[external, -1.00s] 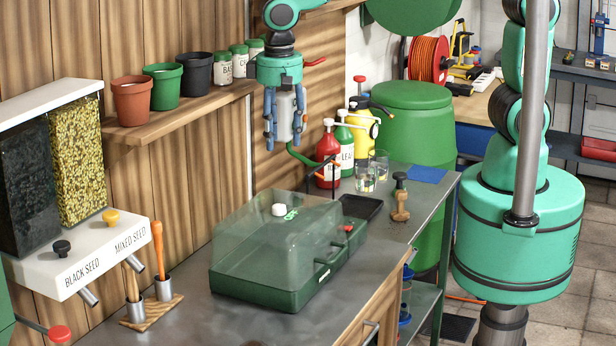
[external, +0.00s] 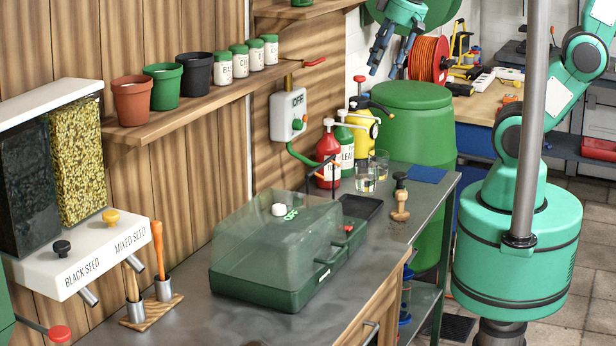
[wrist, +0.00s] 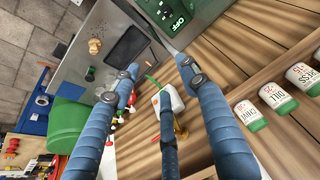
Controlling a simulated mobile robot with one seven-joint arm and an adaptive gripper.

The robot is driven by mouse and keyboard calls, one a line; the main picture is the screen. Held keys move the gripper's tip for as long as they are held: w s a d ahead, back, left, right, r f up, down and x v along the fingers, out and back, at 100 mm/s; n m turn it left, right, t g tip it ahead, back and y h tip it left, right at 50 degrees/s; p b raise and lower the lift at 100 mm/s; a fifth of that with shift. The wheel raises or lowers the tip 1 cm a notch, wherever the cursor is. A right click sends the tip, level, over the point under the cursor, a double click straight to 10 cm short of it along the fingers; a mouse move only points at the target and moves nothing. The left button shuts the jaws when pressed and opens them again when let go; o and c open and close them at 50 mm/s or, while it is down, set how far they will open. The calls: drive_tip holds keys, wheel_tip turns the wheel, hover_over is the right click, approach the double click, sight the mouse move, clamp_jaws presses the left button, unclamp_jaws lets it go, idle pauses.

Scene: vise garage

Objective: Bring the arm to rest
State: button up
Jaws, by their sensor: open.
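My gripper (external: 393,52) is up at the top of the external view, in front of the green round shape near the wall. Its blue fingers are spread apart with nothing between them. In the wrist view the fingers (wrist: 165,90) are also apart and empty. My arm reaches back from the gripper, out of the top of the external view, to my base at the right.
A metal bench (external: 190,318) holds a green propagator with a clear lid (external: 275,250), pump bottles (external: 328,160), glasses and a stamp-like tool (external: 400,198). A wooden shelf (external: 215,98) carries pots and labelled jars. A green barrel (external: 412,125) stands behind the bench.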

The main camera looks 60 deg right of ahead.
drive_tip(key=s+d+f+t+b, duration=0.1)
drive_tip(key=s+d, duration=0.3)
drive_tip(key=s, duration=0.1)
drive_tip(key=shift+s, duration=0.4)
idle(2.1)
